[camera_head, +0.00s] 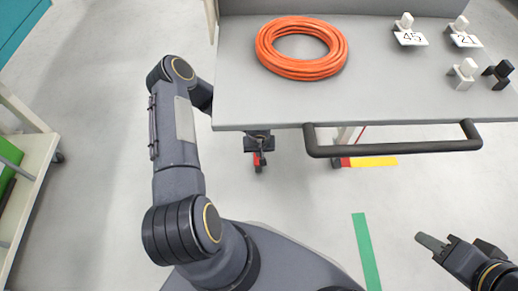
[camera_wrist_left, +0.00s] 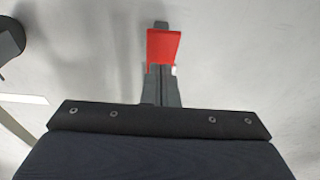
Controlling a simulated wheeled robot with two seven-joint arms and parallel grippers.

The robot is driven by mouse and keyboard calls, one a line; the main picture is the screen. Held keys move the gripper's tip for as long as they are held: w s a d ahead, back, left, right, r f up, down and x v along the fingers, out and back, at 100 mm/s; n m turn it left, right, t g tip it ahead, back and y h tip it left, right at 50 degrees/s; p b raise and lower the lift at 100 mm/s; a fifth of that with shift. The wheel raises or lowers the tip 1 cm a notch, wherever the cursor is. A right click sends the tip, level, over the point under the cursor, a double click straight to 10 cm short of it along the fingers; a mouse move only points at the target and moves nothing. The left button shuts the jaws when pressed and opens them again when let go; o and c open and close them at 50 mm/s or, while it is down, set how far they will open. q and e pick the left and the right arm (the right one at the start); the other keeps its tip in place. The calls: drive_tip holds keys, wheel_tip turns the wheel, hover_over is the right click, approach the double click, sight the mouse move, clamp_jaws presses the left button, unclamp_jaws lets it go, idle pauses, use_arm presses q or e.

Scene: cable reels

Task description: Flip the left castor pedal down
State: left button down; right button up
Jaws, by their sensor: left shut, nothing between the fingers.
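The red left castor pedal (camera_head: 257,160) shows below the front left edge of the cart in the head view. In the left wrist view the red pedal (camera_wrist_left: 163,45) is straight ahead. My left gripper (camera_head: 258,149) is low under the cart's edge, right at the pedal. In the left wrist view its fingers (camera_wrist_left: 160,75) are shut with nothing between them, and the pedal overlaps their tips. I cannot tell whether they touch. The castor wheel is mostly hidden. My right gripper (camera_head: 432,242) is at the lower right, away from the cart, its finger gap not visible.
Another red pedal (camera_head: 345,162) is under the cart beside yellow floor tape (camera_head: 374,162). A shelf (camera_head: 30,175) stands at left.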

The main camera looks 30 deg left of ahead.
use_arm(q)
drive_tip(key=shift+s+d+f+b, duration=0.1)
drive_tip(key=shift+s+f+b, duration=0.1)
drive_tip(key=shift+f, duration=0.35)
drive_tip(key=shift+s+d+f+b, duration=0.1)
drive_tip(key=shift+f+b, duration=0.1)
drive_tip(key=shift+f, duration=0.35)
use_arm(e)
drive_tip(key=shift+f, duration=0.75)
